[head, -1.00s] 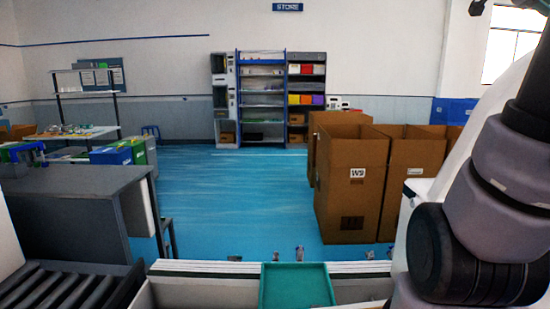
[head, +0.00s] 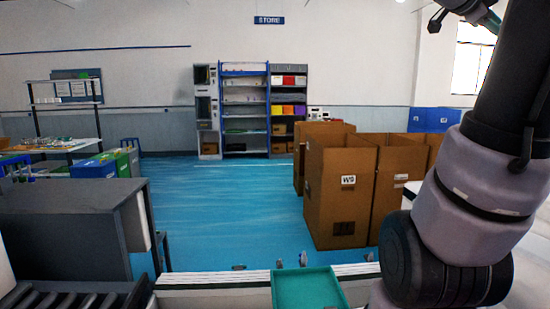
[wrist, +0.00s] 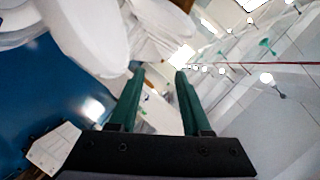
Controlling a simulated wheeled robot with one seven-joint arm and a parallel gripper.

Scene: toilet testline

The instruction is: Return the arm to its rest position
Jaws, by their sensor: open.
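My arm (head: 470,200) stands at the right edge of the head view, a thick grey and black link rising toward the top right corner. My gripper (wrist: 158,72) shows in the wrist view with its two dark green fingers apart. Nothing is held between the fingers. Past them the wrist view is tilted, with white rounded surfaces at the upper left and ceiling lights at the right. Dark and teal parts at the top right of the head view look like the end of my arm, mostly cut off.
A teal tray (head: 306,290) lies at the bottom centre. Tall open cardboard boxes (head: 340,198) stand right of centre. A grey workbench (head: 70,225) is at the left. A shelf unit (head: 244,108) stands at the far wall. The blue floor (head: 220,195) between them is clear.

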